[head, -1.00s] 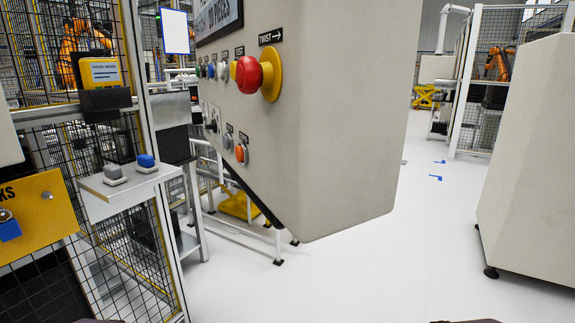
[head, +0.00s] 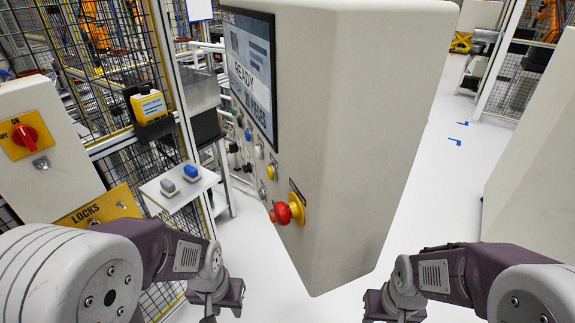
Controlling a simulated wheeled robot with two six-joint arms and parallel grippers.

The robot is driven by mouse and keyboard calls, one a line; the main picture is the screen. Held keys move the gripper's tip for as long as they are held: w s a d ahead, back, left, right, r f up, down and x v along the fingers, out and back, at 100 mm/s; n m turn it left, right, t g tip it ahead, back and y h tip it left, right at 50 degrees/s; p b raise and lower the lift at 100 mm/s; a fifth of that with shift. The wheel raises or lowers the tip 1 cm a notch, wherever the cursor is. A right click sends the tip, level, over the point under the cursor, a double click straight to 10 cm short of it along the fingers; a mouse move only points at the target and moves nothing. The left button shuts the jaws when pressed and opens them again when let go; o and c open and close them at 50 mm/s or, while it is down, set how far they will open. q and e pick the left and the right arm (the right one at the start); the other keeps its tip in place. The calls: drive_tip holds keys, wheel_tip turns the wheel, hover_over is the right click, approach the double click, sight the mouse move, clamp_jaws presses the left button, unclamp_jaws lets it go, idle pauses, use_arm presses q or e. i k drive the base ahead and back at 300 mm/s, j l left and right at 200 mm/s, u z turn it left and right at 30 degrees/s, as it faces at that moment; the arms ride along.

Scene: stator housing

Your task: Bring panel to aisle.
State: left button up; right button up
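The panel (head: 375,120) is a large beige control box in the middle of the head view. It appears tilted. My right gripper (head: 388,308) is at the bottom, right of the panel's lower edge. I see nothing held, but the fingers are too foreshortened to tell open from shut.
A mesh fence with a small shelf (head: 160,193) stands at left, with grey and blue blocks on it. Another beige cabinet (head: 530,160) stands right. White floor between is clear.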

sight(358, 81)
drive_tip(key=k+j+z, duration=0.1)
drive_tip(key=z, duration=0.25)
drive_tip(key=k+j+z, duration=0.1)
drive_tip(key=j+z, duration=0.3)
drive_tip(key=k+j+u, duration=0.1)
drive_tip(key=u, duration=0.25)
drive_tip(key=k+j+u, duration=0.1)
drive_tip(key=u, duration=0.3)
drive_tip(key=i+j+u, duration=0.15)
drive_tip(key=i, duration=0.35)
